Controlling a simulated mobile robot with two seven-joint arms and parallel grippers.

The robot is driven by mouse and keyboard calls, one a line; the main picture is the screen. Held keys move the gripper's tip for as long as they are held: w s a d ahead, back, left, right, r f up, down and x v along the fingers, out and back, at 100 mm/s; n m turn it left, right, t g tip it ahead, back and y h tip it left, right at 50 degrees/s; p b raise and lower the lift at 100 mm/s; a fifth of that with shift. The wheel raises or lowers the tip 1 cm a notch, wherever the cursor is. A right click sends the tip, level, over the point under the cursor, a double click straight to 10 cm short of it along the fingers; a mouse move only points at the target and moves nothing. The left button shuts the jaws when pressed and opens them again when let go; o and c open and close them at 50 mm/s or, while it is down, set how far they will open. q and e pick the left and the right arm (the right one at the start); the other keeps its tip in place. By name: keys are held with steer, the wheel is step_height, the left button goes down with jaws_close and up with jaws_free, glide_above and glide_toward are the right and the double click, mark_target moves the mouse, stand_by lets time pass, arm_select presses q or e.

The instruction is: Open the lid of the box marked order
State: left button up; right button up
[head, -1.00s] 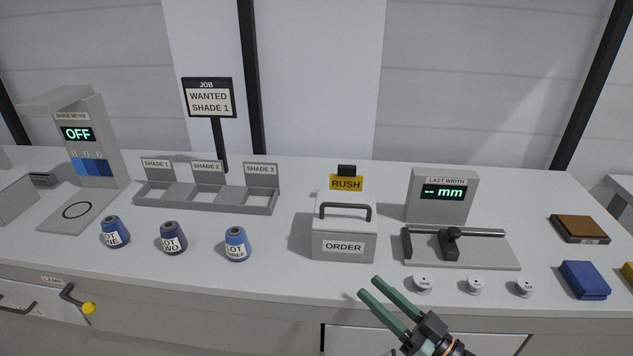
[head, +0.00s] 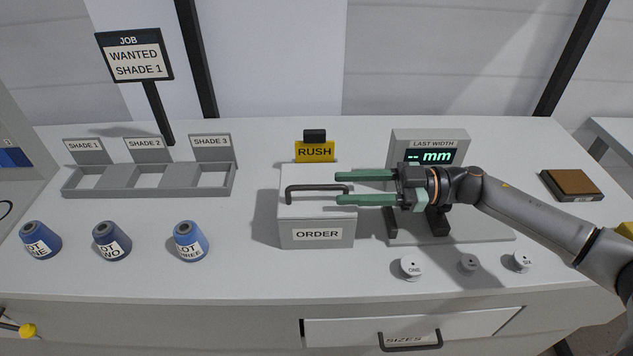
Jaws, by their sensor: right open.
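The grey box marked ORDER (head: 318,235) stands on the table in the middle of the head view. Its lid (head: 311,205) is closed and has a dark bar handle (head: 312,187) on top. My right gripper (head: 338,187) comes in from the right, level, with its two green fingers apart. The fingertips are at the right end of the handle, one finger beyond it and one nearer. I cannot tell whether they touch it. My left gripper is not in view.
A yellow RUSH sign (head: 314,152) stands behind the box. The width gauge (head: 429,150) is behind my right gripper. Several cones, such as lot three (head: 190,243), stand left of the box. Small white discs (head: 411,268) lie front right. The SIZES drawer (head: 410,325) is shut.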

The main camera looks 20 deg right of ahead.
mark_target(296, 187)
steer(key=p+x, duration=0.1)
steer(key=x, duration=0.5)
steer(key=shift+c, duration=0.2)
jaws_close()
steer(key=shift+w+r, duration=0.1)
stand_by(1.1)
